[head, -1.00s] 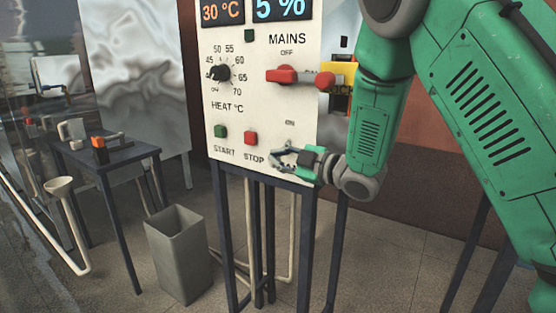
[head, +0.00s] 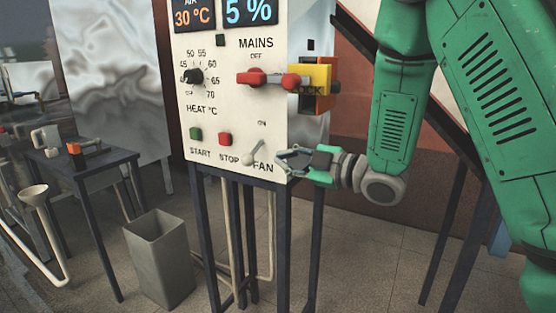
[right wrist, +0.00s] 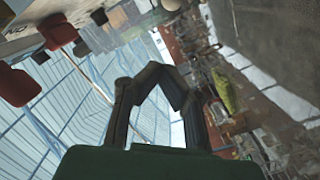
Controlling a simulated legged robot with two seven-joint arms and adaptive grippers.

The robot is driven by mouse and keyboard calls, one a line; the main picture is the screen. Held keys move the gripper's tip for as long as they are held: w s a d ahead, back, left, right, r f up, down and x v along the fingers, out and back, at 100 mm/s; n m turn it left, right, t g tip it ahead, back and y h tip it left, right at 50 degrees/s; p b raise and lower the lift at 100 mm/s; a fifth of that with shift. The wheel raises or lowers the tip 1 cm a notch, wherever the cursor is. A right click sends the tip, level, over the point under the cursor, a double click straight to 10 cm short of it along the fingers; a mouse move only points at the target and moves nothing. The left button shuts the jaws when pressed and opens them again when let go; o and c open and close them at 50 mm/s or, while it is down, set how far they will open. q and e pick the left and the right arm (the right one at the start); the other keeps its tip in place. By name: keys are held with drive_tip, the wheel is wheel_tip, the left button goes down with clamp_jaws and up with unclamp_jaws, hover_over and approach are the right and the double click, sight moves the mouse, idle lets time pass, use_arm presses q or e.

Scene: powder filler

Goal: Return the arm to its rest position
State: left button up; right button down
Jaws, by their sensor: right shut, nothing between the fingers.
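My right gripper (head: 285,163) is at the lower right corner of the white control panel (head: 215,120), in front of its edge, shut and empty. Its closed fingers (right wrist: 160,88) also show in the right wrist view with nothing between them. My green right arm (head: 396,120) comes in from the right. The fan switch (head: 253,152), a pale lever, is just left of the fingertips, with a small gap between them. The lever slants up to the right. My left gripper is not in view.
The red mains handle (head: 265,79) and a yellow lock piece (head: 312,78) stick out above my gripper. A dark table (head: 95,160) with a jug (head: 45,138) and a grey bin (head: 160,258) stand at left. The floor below my arm is clear.

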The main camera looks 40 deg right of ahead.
drive_tip(key=s+a+f+m+g+h+b, duration=0.1)
drive_tip(key=s+a+f+m+g, duration=0.1)
drive_tip(key=f, duration=0.7)
drive_tip(key=s+a+f+m+g+h, duration=0.1)
drive_tip(key=a+f+m+g+h, duration=0.15)
drive_tip(key=f, duration=0.65)
drive_tip(key=s+a+f+m+g+h+b, duration=0.1)
drive_tip(key=s+f+m+g, duration=0.15)
drive_tip(key=f, duration=0.65)
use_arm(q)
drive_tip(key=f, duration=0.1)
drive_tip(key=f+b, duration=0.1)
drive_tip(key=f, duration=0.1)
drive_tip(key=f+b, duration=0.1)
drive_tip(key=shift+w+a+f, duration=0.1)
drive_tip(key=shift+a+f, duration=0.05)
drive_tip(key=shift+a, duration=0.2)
use_arm(e)
drive_tip(key=s+a+f+m+g, duration=0.3)
drive_tip(key=s+f+g, duration=0.1)
drive_tip(key=s+f, duration=0.6)
drive_tip(key=s+a+f+m+g+h, duration=0.1)
drive_tip(key=s+a+f+m+g, duration=0.2)
drive_tip(key=s+f, duration=0.7)
drive_tip(key=s+g, duration=0.1)
drive_tip(key=s, duration=0.3)
drive_tip(key=shift+s+a+g, duration=0.15)
drive_tip(key=shift+s+g, duration=0.15)
drive_tip(key=shift+g, duration=0.1)
